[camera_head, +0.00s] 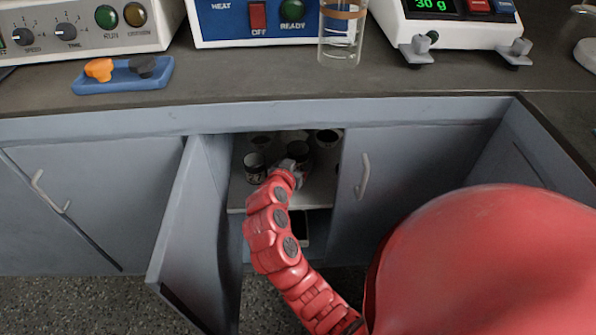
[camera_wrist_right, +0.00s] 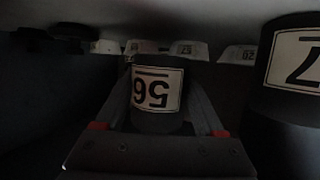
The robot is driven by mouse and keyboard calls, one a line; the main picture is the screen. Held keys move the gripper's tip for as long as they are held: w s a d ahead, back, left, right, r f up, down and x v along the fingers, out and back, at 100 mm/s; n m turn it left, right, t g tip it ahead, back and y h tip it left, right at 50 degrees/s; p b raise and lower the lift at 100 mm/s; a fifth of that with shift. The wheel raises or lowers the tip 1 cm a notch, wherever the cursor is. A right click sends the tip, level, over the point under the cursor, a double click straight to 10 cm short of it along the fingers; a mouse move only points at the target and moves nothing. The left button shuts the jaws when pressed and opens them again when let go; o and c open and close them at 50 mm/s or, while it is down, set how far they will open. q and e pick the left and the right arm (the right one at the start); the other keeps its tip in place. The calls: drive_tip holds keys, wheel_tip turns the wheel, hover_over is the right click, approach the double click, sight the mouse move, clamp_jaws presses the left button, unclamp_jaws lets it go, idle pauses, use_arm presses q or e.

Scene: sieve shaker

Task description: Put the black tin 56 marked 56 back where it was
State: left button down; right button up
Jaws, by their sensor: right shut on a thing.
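The black tin 56 (camera_wrist_right: 157,121) sits between the fingers of my right gripper (camera_wrist_right: 158,92) in the right wrist view. Its white label with 56 appears upside down. The gripper is shut on it. In the head view my right gripper (camera_head: 291,171) reaches into the open cupboard, among dark tins on the shelf (camera_head: 238,196). Whether the held tin touches the shelf is hard to tell. My left gripper is not in view.
A tin with a 7 on its label (camera_wrist_right: 290,100) stands close on the right in the wrist view. Several labelled tins stand farther back. An open cupboard door (camera_head: 190,235) is left of my arm; a closed door (camera_head: 415,170) is right of the opening.

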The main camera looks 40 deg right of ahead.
wheel_tip(320, 180, down, 4)
drive_tip(key=shift+r+b, duration=0.1)
drive_tip(key=shift+b, duration=0.95)
drive_tip(key=shift+r, duration=0.15)
drive_tip(key=o, duration=1.4)
